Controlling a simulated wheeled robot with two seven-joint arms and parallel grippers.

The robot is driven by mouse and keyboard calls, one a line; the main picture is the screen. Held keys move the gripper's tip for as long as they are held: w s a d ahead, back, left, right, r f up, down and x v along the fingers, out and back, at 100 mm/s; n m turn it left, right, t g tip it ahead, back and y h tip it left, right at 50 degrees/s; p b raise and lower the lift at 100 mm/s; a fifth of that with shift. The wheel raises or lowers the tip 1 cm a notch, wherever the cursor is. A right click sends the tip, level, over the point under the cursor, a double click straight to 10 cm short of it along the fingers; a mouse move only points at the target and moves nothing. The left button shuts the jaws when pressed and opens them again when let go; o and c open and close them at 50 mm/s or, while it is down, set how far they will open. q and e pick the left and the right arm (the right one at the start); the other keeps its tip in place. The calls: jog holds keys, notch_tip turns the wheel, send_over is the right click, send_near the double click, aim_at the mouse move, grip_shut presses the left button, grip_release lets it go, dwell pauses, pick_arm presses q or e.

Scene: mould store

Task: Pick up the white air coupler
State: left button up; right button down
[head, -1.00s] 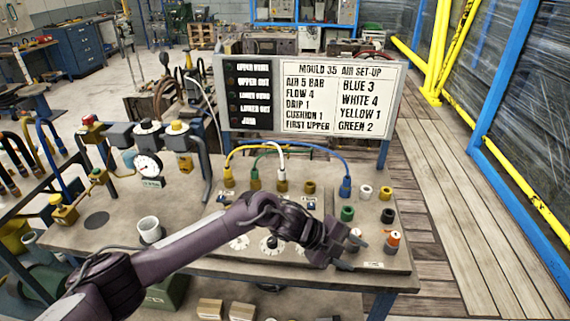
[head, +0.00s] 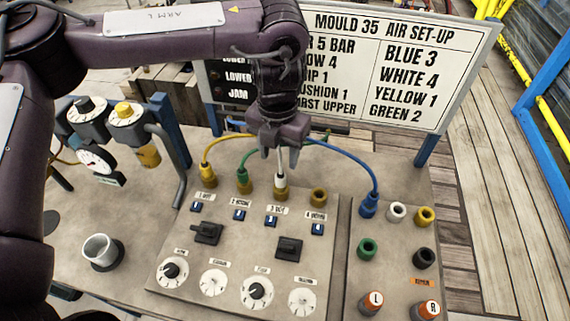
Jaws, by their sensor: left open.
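The white air coupler (head: 281,179) stands upright in the brass socket of the third port on the front panel. Its hose runs up behind my left gripper (head: 284,162), which hides the upper part. My left gripper points down from above, open, with its fingertips at or just above the coupler. I cannot tell whether the fingers are on both sides of it or touching it. My right gripper is not in view.
The yellow (head: 208,173) and green (head: 243,178) couplers stand in the two ports to the left. The fourth port (head: 318,197) is empty. The blue coupler (head: 369,203) stands on the right panel, beside a white ring (head: 397,212). A sign board (head: 400,70) rises close behind.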

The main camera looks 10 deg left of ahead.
aim_at(280, 174)
pick_arm(q)
jog(key=shift+s+f, duration=0.25)
jog(key=shift+f, duration=0.7)
jog(key=shift+s+f, duration=0.1)
jog(key=shift+f, duration=0.25)
jog(key=shift+d+f+p, duration=0.15)
jog(key=shift+f+p, duration=0.65)
jog(key=shift+f, duration=1.55)
grip_shut()
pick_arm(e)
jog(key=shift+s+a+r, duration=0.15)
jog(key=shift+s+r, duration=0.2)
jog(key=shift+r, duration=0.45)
